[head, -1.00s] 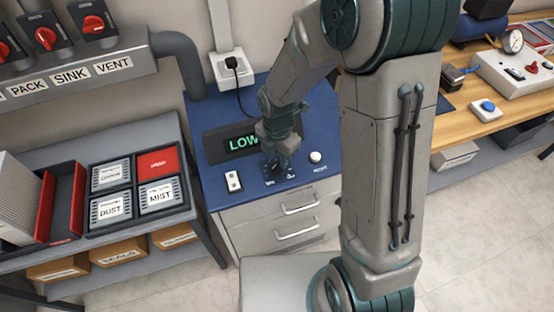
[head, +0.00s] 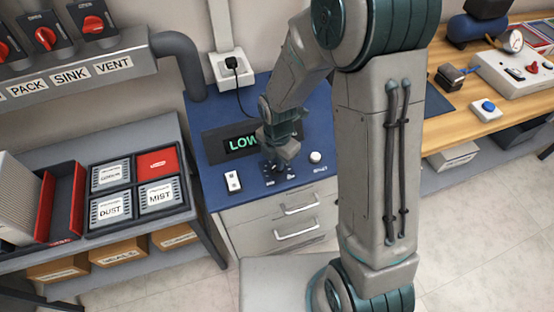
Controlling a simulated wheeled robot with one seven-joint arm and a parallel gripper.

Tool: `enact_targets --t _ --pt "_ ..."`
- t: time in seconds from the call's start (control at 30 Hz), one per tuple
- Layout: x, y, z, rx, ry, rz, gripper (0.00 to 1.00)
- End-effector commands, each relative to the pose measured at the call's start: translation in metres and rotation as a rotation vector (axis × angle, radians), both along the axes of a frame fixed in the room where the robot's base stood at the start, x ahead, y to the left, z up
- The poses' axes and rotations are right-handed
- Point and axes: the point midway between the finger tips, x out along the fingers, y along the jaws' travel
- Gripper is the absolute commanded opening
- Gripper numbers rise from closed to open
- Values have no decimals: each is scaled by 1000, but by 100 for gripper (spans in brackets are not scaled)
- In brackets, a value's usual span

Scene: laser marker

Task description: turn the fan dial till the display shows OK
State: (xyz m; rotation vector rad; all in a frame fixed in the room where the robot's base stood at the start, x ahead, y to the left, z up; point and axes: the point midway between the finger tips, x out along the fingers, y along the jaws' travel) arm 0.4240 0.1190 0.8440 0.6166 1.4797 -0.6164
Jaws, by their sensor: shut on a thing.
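The display (head: 240,144) on the blue cabinet top shows green letters reading "LOW"; my gripper's wrist hides its right end. My gripper (head: 278,168) points down in front of the display, at the panel's front edge. It is shut on the fan dial, which is mostly hidden under the fingers; only dark bits and small white markings show around them. The dial's exact angle cannot be made out.
A white rocker switch (head: 233,181) is left of my gripper and a round white button (head: 315,157) is right of it. A plugged socket (head: 232,66) is on the wall behind. Filter trays (head: 110,208) stand on the left bench. A wooden bench (head: 460,110) is at the right.

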Motion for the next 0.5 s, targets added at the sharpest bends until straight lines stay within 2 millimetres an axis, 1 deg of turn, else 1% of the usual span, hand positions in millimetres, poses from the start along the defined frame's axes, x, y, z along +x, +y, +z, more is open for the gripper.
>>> enact_targets --t 0.27,0.5 --pt "0 0 0 2 0 -133 0" --pt "-1 0 -1 1 1 -343 0"
